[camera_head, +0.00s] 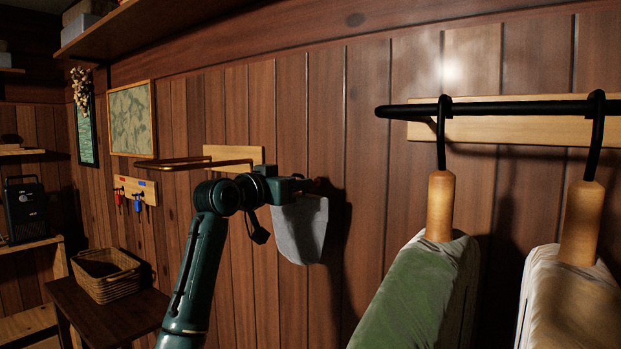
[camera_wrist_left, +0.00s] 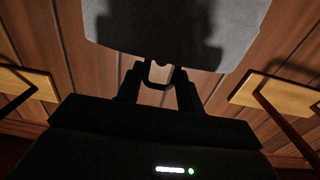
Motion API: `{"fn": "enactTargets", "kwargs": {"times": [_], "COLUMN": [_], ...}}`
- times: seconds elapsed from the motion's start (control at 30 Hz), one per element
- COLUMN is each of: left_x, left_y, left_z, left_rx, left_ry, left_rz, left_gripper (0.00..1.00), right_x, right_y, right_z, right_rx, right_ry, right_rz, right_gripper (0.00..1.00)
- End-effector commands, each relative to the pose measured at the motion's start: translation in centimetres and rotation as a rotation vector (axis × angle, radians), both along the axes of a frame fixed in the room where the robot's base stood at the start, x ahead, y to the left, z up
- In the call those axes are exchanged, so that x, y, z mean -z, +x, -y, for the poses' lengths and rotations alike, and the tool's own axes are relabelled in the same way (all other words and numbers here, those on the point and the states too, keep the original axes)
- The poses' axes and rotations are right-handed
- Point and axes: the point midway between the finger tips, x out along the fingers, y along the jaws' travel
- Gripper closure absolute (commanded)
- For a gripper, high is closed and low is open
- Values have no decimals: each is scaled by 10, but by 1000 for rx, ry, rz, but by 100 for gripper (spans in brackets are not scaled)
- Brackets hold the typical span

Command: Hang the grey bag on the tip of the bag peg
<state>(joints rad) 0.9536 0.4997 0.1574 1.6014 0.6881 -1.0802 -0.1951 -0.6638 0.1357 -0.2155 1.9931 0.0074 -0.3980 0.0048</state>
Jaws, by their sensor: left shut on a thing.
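The grey bag (camera_head: 302,232) hangs below my left gripper (camera_head: 312,184) in the head view, in front of the panelled wall. In the left wrist view, the bag (camera_wrist_left: 165,35) fills the top centre. My left gripper (camera_wrist_left: 160,85) is shut on a dark loop at the bag's edge. A brass-coloured rod (camera_head: 190,164), which looks like the bag peg, sticks out from a wooden wall plate (camera_head: 216,152) to the left of the bag. The bag is apart from this rod. My arm hides part of the plate. My right gripper is in neither view.
A black rail (camera_head: 500,109) at the right holds a green garment (camera_head: 425,290) and a pale garment (camera_head: 575,305) on hangers. A wicker basket (camera_head: 107,285) stands on a dark table (camera_head: 110,318).

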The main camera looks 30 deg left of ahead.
Motion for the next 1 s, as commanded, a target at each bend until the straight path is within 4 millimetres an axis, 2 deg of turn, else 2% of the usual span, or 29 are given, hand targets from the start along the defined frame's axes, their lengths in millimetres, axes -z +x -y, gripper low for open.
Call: {"fn": "enactTargets", "kwargs": {"times": [1.0], "left_x": [0], "left_y": [2], "left_z": [0], "left_rx": [0], "left_ry": [0], "left_rz": [-1], "left_gripper": [100], "right_x": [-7], "right_y": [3], "right_z": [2], "right_rx": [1], "right_ry": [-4], "right_rz": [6], "right_gripper": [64]}}
